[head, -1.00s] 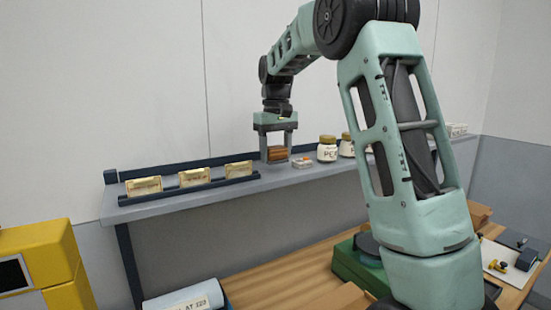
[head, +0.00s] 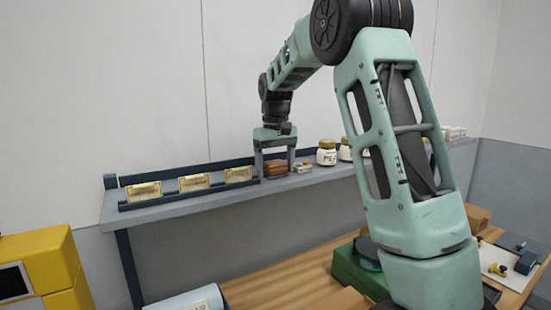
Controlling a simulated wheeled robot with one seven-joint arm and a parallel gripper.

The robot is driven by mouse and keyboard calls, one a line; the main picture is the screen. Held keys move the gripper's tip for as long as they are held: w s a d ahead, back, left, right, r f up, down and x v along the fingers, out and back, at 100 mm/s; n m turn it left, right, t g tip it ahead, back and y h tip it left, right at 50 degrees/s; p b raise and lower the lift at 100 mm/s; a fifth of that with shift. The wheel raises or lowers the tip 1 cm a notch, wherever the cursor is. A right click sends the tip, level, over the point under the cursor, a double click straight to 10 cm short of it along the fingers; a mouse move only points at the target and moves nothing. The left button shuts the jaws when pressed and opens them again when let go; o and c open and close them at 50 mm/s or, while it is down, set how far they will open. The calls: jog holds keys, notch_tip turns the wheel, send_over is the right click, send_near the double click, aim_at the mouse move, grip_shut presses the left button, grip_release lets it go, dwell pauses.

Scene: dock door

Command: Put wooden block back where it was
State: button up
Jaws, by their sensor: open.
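The brown wooden block (head: 276,170) appears to rest on the grey wall shelf (head: 170,208), just right of the card rail. My gripper (head: 275,172) is open above and around it, pointing down, with one finger at each side of the block. The image is too small to tell whether either finger touches the block.
A small white and orange item (head: 303,167) lies close to the right of the block. White jars with gold lids (head: 327,153) stand farther right. Several cards (head: 194,182) stand in a dark rail at left. A wooden table (head: 275,285) is below.

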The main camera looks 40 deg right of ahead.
aim_at(275, 162)
notch_tip(275, 162, up, 12)
jog(key=b, duration=0.1)
jog(key=shift+b, duration=0.35)
dwell(0.6)
